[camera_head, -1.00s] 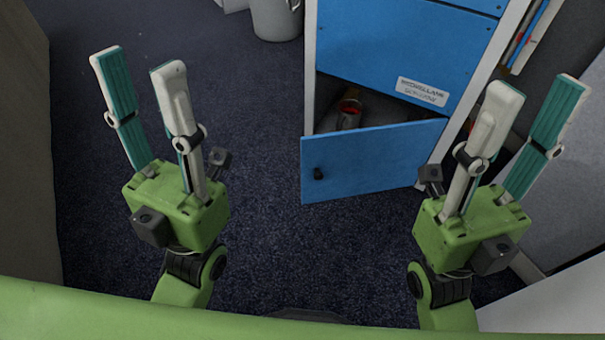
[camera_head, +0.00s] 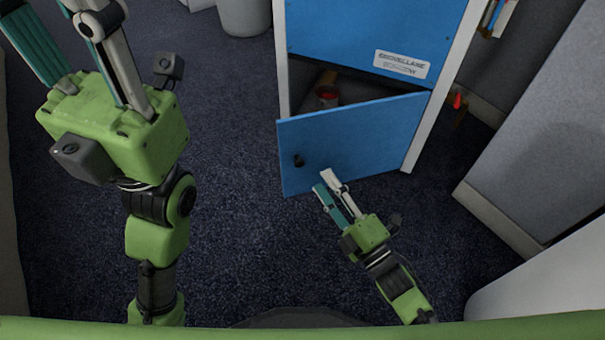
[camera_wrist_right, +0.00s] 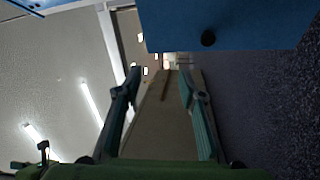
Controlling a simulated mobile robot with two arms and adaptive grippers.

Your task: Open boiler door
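The lower blue door (camera_head: 355,135) of the cabinet stands partly open, swung out from its right side. Its black knob (camera_head: 299,161) sits near the free left edge. My right gripper (camera_head: 324,181) is open and empty, just in front of the door's lower part, right of and below the knob. Whether it touches the door cannot be told. In the right wrist view the door (camera_wrist_right: 240,22) and knob (camera_wrist_right: 208,38) are at the top, beyond the parted fingers. My left gripper (camera_head: 68,18) is open and empty at upper left, its tips partly cut off.
The cabinet's upper blue front (camera_head: 350,35) carries a white label (camera_head: 402,65). A can with a red rim (camera_head: 327,94) lies inside the open compartment. A pale bin (camera_head: 244,15) stands behind, and grey panels (camera_head: 550,130) stand at right. The dark carpet between my arms is clear.

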